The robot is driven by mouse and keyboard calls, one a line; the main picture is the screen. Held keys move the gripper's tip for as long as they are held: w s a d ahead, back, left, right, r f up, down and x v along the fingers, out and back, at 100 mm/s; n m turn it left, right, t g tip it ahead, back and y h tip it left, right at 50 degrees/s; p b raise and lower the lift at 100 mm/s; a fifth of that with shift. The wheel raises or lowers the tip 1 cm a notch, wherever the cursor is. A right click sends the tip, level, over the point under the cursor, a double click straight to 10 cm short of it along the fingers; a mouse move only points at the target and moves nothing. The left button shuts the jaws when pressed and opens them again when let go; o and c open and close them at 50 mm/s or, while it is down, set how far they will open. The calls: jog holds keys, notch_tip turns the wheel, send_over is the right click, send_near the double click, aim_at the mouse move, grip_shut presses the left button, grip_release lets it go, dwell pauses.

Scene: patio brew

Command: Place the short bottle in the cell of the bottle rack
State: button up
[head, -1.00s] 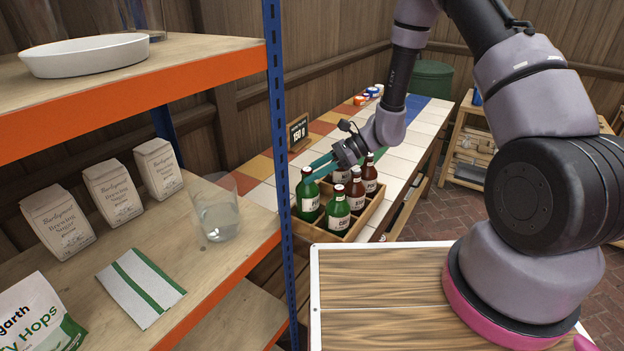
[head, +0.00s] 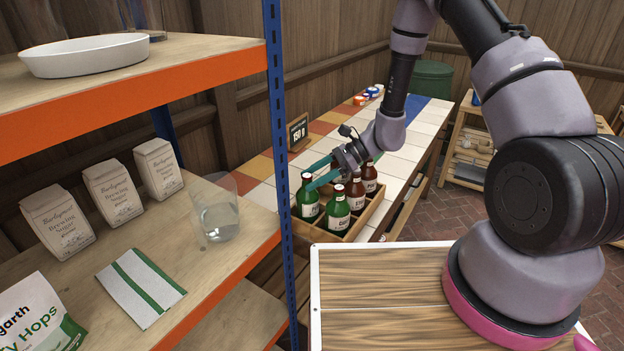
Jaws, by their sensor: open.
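The wooden bottle rack (head: 369,217) stands on the tiled counter and holds several bottles. A green bottle (head: 307,208) is at its left corner and another green bottle (head: 338,216) is at the front. A brown bottle (head: 355,196) and a second brown bottle (head: 370,178) stand to the right. I cannot tell which is the short bottle. My gripper (head: 312,177) has teal fingers, open and tilted down to the left, with their tips beside the neck of the left green bottle. The wrist hides the rear of the rack, and I cannot tell whether the fingers touch the bottle.
A blue shelf post (head: 281,150) stands close to the left of the rack. The shelf holds a glass (head: 216,208), paper bags (head: 110,190) and a striped cloth (head: 141,285). A small black sign (head: 298,132) stands behind the rack.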

jog(key=v, duration=1.2)
jog(key=s+d+r+n+t+h, duration=0.3)
jog(key=s+r, duration=0.3)
jog(key=r, duration=0.5)
jog(key=s+d+r+n+t+h, duration=0.3)
jog(key=s+d+r, duration=0.3)
jog(key=r, duration=0.5)
jog(key=s+d+r+n+t+h, duration=0.3)
jog(key=s+d+r+n+h, duration=0.1)
jog(key=r, duration=0.7)
jog(key=shift+s+d+r+n+t, duration=0.4)
jog(key=shift+s+n, duration=0.3)
jog(key=shift+s, duration=0.45)
